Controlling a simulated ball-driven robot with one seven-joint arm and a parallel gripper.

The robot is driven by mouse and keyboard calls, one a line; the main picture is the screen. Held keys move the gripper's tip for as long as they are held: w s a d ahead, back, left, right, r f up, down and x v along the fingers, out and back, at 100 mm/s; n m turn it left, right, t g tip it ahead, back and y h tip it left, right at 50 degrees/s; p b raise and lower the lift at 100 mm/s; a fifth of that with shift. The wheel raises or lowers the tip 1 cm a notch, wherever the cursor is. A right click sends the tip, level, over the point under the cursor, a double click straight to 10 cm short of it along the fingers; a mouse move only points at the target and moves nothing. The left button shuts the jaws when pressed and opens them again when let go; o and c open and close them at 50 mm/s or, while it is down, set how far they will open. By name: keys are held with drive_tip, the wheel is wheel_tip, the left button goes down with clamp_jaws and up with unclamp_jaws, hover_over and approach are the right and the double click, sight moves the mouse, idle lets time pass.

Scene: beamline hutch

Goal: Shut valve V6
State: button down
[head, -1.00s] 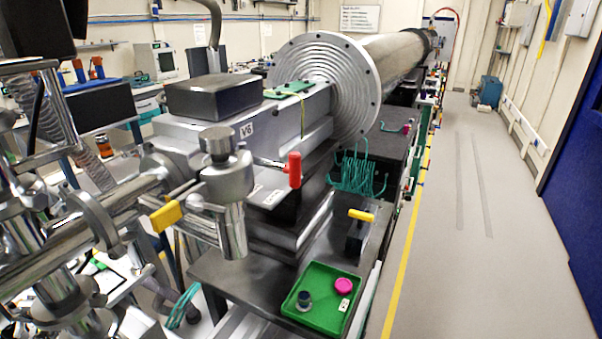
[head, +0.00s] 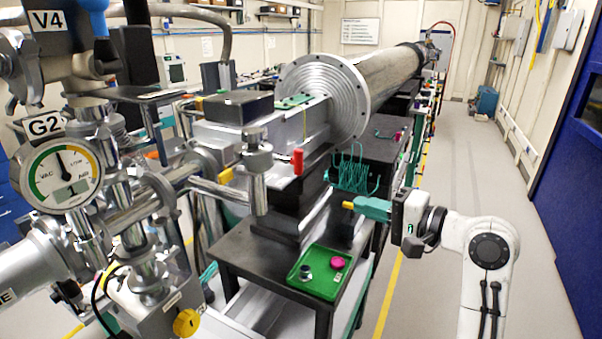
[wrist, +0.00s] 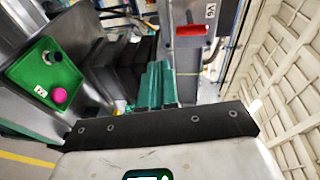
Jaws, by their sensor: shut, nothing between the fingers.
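The red handle (head: 298,161) of valve V6 stands upright on the side of the grey metal block in the head view. In the wrist view the red handle (wrist: 192,30) lies crosswise near the top, beside the V6 label (wrist: 211,12). In the head view the label cannot be made out. My gripper (head: 360,206) has teal fingers, pointing left, lower and to the right of the red handle and apart from it. In the wrist view my gripper (wrist: 158,82) shows its teal fingers together and empty, below the red handle.
A yellow handle (head: 348,205) shows right by my fingertips; contact cannot be told. Teal cable loops (head: 350,172) hang above them. A green tray (head: 318,290) with small items sits on the dark table. A gauge (head: 62,172) stands at left. The right floor is clear.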

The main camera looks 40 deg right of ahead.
sight(302, 163)
drive_tip(key=shift+m+t+y, duration=0.3)
drive_tip(key=shift+t, duration=0.3)
drive_tip(key=r, duration=0.2)
drive_tip(key=s+r, duration=0.1)
drive_tip(key=r, duration=0.1)
drive_tip(key=shift+s+d+r, duration=0.1)
drive_tip(key=shift+r, duration=0.15)
drive_tip(key=w+p, duration=0.1)
drive_tip(key=w, duration=0.3)
drive_tip(key=w+a+p, duration=0.1)
drive_tip(key=w, duration=0.3)
drive_tip(key=w+a, duration=0.1)
drive_tip(key=w, duration=0.3)
drive_tip(key=shift+w+p, duration=0.4)
drive_tip(key=shift+w+a, duration=0.15)
drive_tip(key=shift+w, duration=0.4)
drive_tip(key=w, duration=0.1)
drive_tip(key=w+a+p, duration=0.1)
drive_tip(key=w, duration=0.1)
drive_tip(key=w+a, duration=0.1)
drive_tip(key=w, duration=0.1)
drive_tip(key=shift+p, duration=0.3)
drive_tip(key=shift+r, duration=0.1)
